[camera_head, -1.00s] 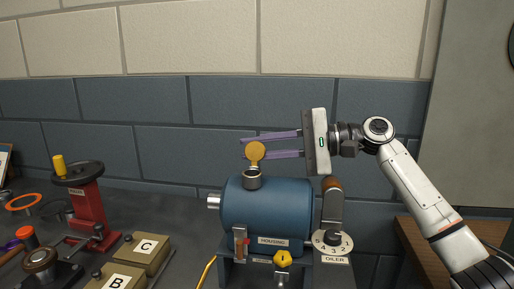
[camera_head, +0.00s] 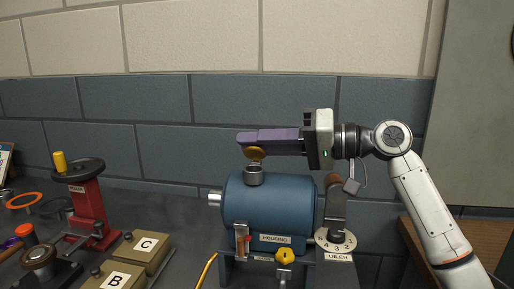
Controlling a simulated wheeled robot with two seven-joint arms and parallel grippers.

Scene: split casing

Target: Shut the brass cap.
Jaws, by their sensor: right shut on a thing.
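The brass cap (camera_head: 256,154) is a round golden disc just above the grey filler neck (camera_head: 254,175) on top of the blue housing (camera_head: 268,204). It looks strongly tilted over the neck, and its upper part is hidden behind the fingers. I cannot tell whether it touches the neck's rim. My right gripper (camera_head: 248,141) reaches in from the right with its purple fingers level, one seen nearly in front of the other. It is shut on the cap. My left gripper is out of view.
An oiler dial (camera_head: 336,240) with a brown-topped lever stands right of the housing. A yellow knob (camera_head: 285,257) is on its front. A red stand with a black wheel (camera_head: 78,171) and boxes marked C (camera_head: 146,249) and B (camera_head: 116,279) lie left. The wall is behind.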

